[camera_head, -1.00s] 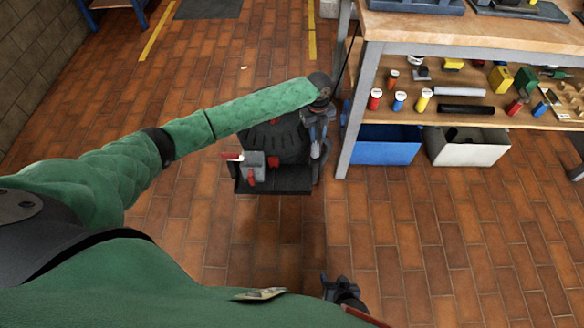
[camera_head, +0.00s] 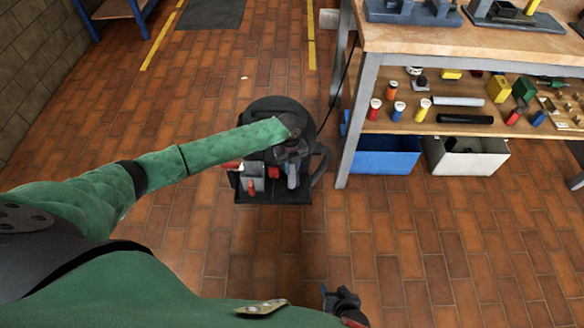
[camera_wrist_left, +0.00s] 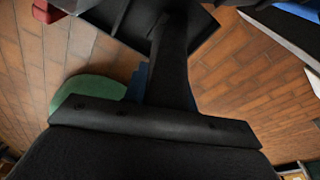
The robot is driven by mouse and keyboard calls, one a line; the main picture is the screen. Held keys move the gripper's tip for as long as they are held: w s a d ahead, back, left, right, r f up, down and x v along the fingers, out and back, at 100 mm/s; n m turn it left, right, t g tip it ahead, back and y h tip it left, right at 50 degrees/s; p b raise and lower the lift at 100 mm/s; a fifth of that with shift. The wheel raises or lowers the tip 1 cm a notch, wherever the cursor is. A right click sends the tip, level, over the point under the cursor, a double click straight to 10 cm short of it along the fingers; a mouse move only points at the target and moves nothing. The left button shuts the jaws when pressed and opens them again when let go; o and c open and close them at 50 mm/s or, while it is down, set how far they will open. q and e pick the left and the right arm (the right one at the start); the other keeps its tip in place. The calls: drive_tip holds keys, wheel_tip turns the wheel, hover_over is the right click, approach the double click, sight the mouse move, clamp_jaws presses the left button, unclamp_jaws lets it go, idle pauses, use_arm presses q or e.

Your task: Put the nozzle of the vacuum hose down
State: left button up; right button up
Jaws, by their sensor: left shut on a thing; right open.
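The vacuum (camera_head: 279,106) is a dark round machine on the floor with a flat black tray (camera_head: 272,197) at its near side. Its dark hose (camera_head: 322,164) curves down beside it on the right. My left gripper (camera_head: 292,176) is over the tray's right part, shut on the nozzle, which is hard to make out there. In the left wrist view a black tube with a wide bar (camera_wrist_left: 175,126), apparently the nozzle, fills the middle; the fingertips are hidden. I cannot tell whether the nozzle touches the tray. My right gripper (camera_head: 343,298) is open and empty at the bottom.
A workbench (camera_head: 470,40) with a shelf of small items stands at the right. A blue bin (camera_head: 385,158) and a white bin (camera_head: 465,155) sit beneath it. A grey block with red parts (camera_head: 252,175) is on the tray's left. The near floor is clear.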

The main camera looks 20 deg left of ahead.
use_arm(q)
drive_tip(key=shift+f, duration=0.45)
drive_tip(key=o, duration=1)
